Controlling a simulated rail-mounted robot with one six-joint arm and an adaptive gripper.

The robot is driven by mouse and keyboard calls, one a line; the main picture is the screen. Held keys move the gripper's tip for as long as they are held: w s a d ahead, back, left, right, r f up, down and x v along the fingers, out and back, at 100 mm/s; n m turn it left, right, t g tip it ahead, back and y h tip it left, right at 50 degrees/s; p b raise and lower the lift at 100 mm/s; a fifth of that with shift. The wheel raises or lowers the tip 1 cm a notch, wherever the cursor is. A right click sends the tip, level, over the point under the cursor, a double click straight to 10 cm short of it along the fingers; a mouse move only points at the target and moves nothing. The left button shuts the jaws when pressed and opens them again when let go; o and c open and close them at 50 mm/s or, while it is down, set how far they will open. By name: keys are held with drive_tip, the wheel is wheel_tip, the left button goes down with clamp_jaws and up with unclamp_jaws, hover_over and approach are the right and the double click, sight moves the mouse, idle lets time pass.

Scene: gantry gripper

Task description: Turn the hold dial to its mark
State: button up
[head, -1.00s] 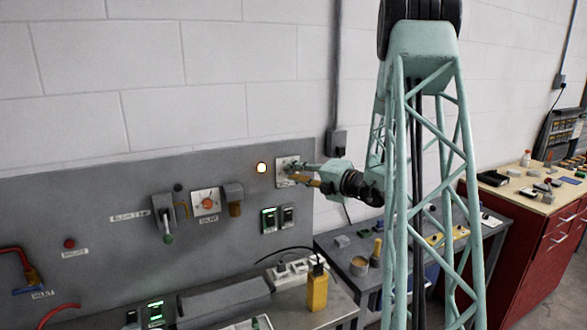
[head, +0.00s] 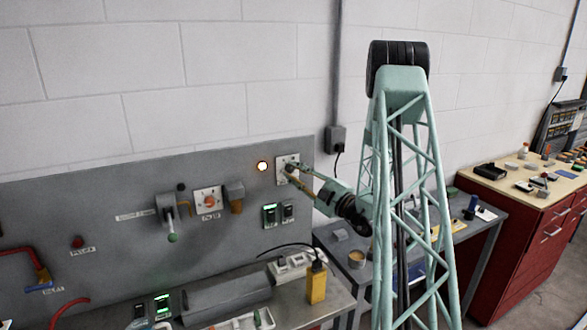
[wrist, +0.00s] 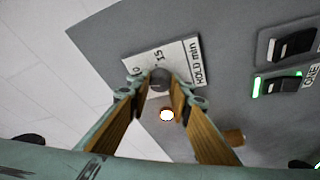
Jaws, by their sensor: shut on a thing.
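The hold dial (wrist: 160,78) is a dark round knob on a white plate (wrist: 188,55) marked "HOLD min", with "15" and other figures around it, in the wrist view. In the head view the plate (head: 281,163) is at the right end of the grey panel. My gripper (wrist: 160,88) is shut on the dial, one fingertip on each side of it. In the head view my gripper (head: 292,170) reaches the plate from the lower right and covers part of it. The dial's pointer and its mark cannot be made out.
A lit lamp (head: 262,166) is just left of the plate. Two rocker switches (head: 279,213) sit below, one with a green light. Left on the panel are another dial (head: 208,201) and a lever (head: 171,222).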

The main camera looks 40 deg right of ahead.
drive_tip(key=shift+m+t+h+p, duration=0.35)
drive_tip(key=shift+m+p, duration=0.25)
drive_tip(key=shift+m, duration=0.8)
drive_tip(key=o, duration=0.8)
drive_tip(key=shift+o, duration=0.2)
drive_tip(key=shift+f, duration=0.1)
drive_tip(key=v, duration=1.2)
drive_tip(key=shift+w+a, duration=0.1)
